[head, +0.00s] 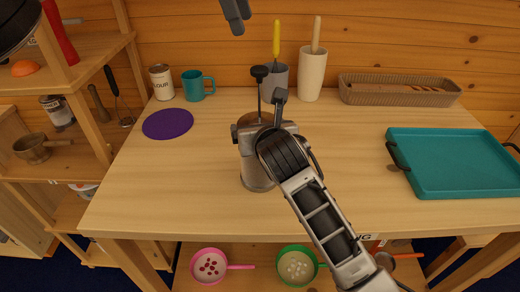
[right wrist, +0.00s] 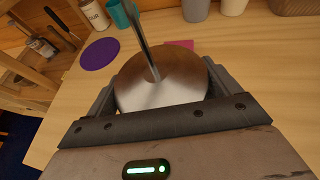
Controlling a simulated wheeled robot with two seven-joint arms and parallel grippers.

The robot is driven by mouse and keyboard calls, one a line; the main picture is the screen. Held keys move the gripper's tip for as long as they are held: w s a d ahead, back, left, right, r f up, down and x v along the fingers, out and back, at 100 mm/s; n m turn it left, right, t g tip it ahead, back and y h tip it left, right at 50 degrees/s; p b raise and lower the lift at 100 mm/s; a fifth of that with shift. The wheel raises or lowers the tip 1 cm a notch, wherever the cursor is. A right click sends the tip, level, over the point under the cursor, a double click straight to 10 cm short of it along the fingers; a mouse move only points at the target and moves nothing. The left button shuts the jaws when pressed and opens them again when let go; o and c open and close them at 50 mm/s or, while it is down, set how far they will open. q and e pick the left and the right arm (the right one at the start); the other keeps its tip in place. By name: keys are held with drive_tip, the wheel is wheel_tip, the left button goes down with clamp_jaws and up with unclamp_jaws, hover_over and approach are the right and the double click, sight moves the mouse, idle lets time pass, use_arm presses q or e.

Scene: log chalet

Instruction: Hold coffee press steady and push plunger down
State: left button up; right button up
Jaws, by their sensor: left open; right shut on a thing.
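The metal coffee press (head: 257,172) stands upright on the wooden table. Its plunger rod rises well above the lid, with a black knob (head: 260,72) on top. In the right wrist view the round lid (right wrist: 160,85) and the rod (right wrist: 146,48) show close up; the knob is out of that frame. My right gripper (head: 264,128) is shut around the upper body of the press; its fingers (right wrist: 160,100) flank the lid. My left gripper (head: 236,14) is open and empty, above the knob and slightly left in the head view, partly cut off by the top edge.
A teal mug (head: 197,86), flour tin (head: 161,83) and purple mat (head: 168,124) lie left of the press. Behind it stand a grey cup (head: 276,80) and white holder (head: 312,74). A basket (head: 400,92) and teal tray (head: 455,163) are right. The front-left tabletop is clear.

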sight(259, 68)
use_arm(q)
drive_tip(key=shift+w+d+f+m+t+y, duration=0.1)
drive_tip(key=shift+d+f+m+t+y, duration=0.3)
drive_tip(key=shift+f+m, duration=1.75)
drive_tip(key=shift+s+d+f+m+t+y, duration=0.1)
drive_tip(key=shift+d+f+m+y, duration=0.75)
drive_tip(key=shift+m, duration=2.4)
drive_tip(key=shift+w+d+f+m+t+y, duration=0.15)
drive_tip(key=shift+d+f+m+y, duration=0.25)
drive_tip(key=shift+f+m, duration=1.85)
drive_tip(key=shift+r+m, duration=0.45)
drive_tip(key=shift+r, duration=0.05)
drive_tip(key=c, duration=0.8)
